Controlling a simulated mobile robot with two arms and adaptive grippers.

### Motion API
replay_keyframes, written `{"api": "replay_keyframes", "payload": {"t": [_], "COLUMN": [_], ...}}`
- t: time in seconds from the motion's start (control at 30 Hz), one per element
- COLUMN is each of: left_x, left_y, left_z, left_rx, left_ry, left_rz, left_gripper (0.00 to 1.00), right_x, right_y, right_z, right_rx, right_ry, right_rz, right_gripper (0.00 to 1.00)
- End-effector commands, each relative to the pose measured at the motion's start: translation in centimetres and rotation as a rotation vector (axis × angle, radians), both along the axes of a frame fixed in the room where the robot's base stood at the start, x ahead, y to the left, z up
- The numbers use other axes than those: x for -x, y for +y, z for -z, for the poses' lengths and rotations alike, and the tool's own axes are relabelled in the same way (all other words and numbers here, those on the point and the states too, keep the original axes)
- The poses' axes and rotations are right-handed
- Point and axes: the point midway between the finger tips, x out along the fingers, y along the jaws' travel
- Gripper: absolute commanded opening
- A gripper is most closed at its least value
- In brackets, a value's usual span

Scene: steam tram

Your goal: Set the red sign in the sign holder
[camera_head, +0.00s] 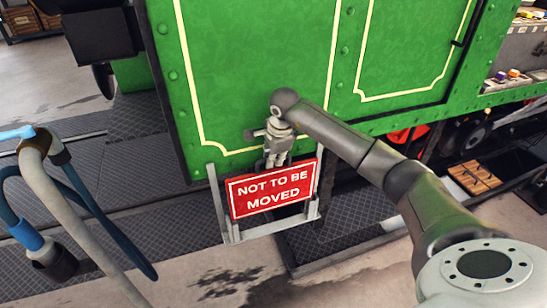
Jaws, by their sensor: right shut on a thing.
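The red sign (270,193), lettered "NOT TO BE MOVED" in white, hangs from my right gripper (274,160), which is shut on its top edge. The sign is slightly tilted, its right side higher. The sign holder (233,237) is a grey metal frame with two uprights and a bottom rail, in front of the green tram side. In the picture the sign lies between the uprights, with its lower edge above most of the bottom rail. I cannot tell whether it touches the holder or is in front of it. My left gripper is not in view.
The green tram panel (265,60) rises close behind the sign and gripper. Beige and blue hoses (75,200) hang at the left. A wooden crate (474,177) stands at the right. Dark treadplate (150,195) and stained concrete floor (345,290) lie around the holder.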

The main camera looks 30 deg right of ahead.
Motion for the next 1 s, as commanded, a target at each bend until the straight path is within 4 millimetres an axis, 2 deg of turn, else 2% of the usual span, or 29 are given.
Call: {"api": "replay_keyframes", "payload": {"t": [0.17,0.7,1.0], "left_x": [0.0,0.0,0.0], "left_y": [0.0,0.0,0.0], "left_z": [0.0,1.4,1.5], "left_rx": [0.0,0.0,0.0], "left_ry": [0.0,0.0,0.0], "left_rz": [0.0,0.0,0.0], "left_gripper": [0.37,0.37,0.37], "right_x": [-0.1,-0.1,-0.1], "right_y": [0.0,-0.1,-0.1], "right_z": [-0.1,1.8,2.0], "right_rx": [0.0,0.0,0.0], "right_ry": [-0.004,-0.004,-0.004], "right_rz": [0.0,0.0,0.0], "right_gripper": [0.0,0.0,0.0]}}
